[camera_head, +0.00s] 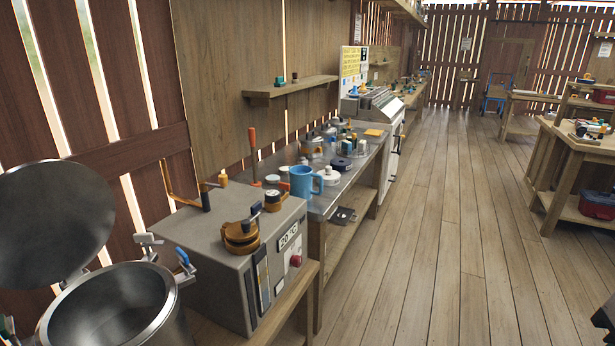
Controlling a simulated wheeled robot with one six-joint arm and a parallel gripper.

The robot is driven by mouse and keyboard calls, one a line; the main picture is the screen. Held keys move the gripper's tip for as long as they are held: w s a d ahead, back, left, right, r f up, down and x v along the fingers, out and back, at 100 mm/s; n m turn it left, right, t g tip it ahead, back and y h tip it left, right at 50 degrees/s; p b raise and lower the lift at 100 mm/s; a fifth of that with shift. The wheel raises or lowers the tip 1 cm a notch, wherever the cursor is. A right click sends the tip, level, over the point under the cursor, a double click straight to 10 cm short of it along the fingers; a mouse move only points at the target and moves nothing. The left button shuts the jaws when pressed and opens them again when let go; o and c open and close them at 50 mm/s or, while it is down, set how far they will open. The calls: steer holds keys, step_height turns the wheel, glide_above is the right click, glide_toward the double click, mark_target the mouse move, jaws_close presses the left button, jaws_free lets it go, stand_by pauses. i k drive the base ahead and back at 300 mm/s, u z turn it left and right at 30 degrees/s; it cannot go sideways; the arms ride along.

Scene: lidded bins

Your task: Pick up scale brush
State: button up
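I cannot make out a scale brush for certain. An upright red-orange handle (253,150) rises from behind the grey box at the near end of the metal-topped bench (322,205); its lower end is partly hidden, so I cannot tell what it is. Several small items crowd the bench, among them a blue mug (303,182) and a white round container (329,175). Many are too small to tell apart. My gripper is not in view.
A round metal bin (115,310) with its lid (55,225) raised stands at the near left. Beside it is a grey box (215,262) with brass fittings. Plank floor (440,220) is clear along the middle. Workbenches and a red container (598,205) stand at the right.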

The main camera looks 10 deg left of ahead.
mark_target(252, 135)
steer(key=z, duration=0.35)
steer(key=i, duration=2.4)
steer(key=u, duration=1.15)
steer(key=i, duration=0.75)
steer(key=u, duration=1.1)
steer(key=i, duration=0.3)
steer(key=u, duration=0.3)
